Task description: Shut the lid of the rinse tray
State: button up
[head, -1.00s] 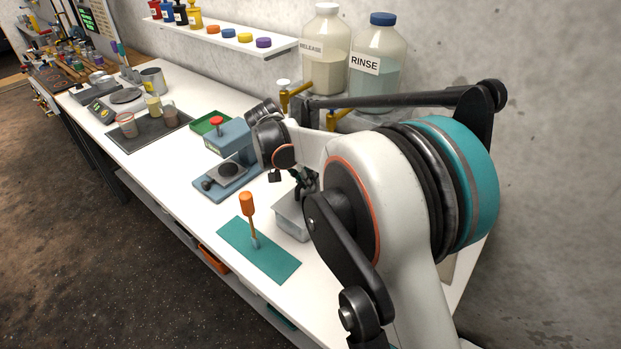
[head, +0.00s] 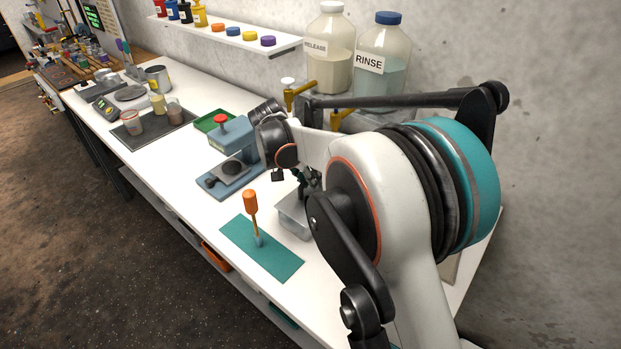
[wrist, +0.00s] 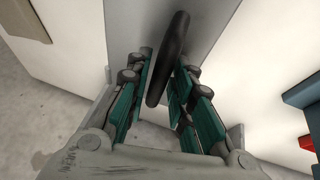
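The rinse tray (head: 292,222) is a small pale grey box on the bench, just right of the teal mat. My arm hides its right side, and I cannot tell the lid's angle in the head view. In the wrist view a flat grey panel (wrist: 125,35), apparently the lid, carries a dark bar-like handle (wrist: 170,58). My gripper (wrist: 165,100) has its teal-padded fingers apart, one on each side of the handle. The handle is close to the left finger, with a gap on the right; contact is unclear. In the head view my gripper (head: 306,183) is small and dark above the tray.
An orange-handled tool (head: 251,205) stands upright on the teal mat (head: 275,262). A blue press-like device (head: 230,140) with a red knob is farther left. RELEASE (head: 330,50) and RINSE (head: 382,60) bottles stand behind my arm. The white bench front left of the mat is clear.

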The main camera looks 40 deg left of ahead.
jog(key=v, duration=1.2)
